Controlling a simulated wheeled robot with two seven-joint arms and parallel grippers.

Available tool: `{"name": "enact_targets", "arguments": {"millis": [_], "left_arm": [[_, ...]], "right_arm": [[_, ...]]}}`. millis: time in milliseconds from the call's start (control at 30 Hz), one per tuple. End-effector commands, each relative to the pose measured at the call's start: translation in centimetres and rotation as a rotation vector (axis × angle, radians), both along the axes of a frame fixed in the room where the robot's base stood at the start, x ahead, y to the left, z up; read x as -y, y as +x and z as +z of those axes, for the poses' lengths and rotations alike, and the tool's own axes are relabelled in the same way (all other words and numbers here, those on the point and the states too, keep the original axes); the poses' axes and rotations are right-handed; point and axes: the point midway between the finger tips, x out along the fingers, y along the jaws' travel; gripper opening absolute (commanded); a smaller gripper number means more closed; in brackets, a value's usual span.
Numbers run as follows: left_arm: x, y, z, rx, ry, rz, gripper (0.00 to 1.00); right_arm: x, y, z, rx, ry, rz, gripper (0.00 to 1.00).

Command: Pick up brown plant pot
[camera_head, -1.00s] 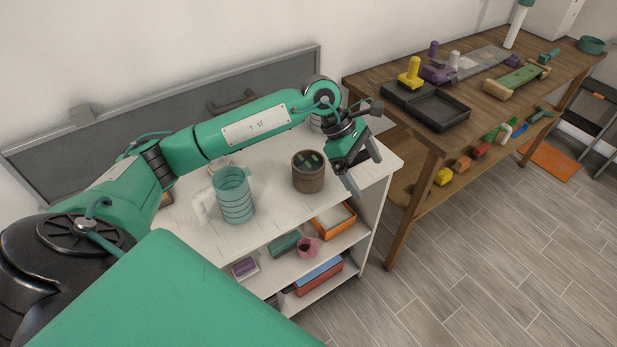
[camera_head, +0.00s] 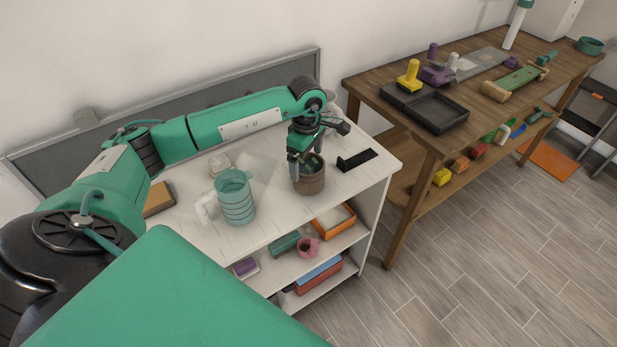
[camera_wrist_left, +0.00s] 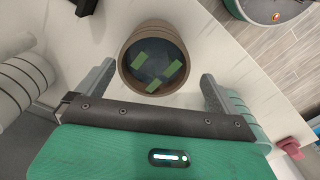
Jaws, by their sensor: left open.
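The brown plant pot (camera_head: 310,182) stands upright on the white top of the rolling rack, near its right end. In the left wrist view the pot (camera_wrist_left: 124,72) shows from above, with a dark inside and several green pieces in it. My left gripper (camera_head: 305,160) is above the pot in the head view. In the left wrist view the gripper (camera_wrist_left: 158,85) is open, its two fingers on either side of the pot's near edge, the left one close to the rim. I cannot tell whether a finger touches it. My right gripper is not in view.
A ribbed teal mug (camera_head: 235,197) stands left of the pot. The rack's top (camera_head: 280,215) is bare in front. A wooden workbench (camera_head: 430,150) stands to the right.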

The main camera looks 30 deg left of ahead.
Motion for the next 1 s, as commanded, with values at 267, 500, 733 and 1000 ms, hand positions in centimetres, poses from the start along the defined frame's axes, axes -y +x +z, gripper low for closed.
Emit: {"name": "enact_targets", "arguments": {"millis": [267,500,733,1000], "left_arm": [[0.1,0.7,-2.9,-0.004,-0.002,0.001,0.98],[0.1,0.8,-5.3,0.000,-0.002,0.000,0.98],[0.1,0.8,-5.3,0.001,-0.001,0.000,0.92],[0.0,0.8,-5.3,0.001,-0.001,0.001,0.41]], "right_arm": [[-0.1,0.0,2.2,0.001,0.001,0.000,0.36],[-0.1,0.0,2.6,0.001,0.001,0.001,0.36],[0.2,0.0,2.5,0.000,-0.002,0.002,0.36],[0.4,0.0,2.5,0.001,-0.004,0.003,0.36]]}}
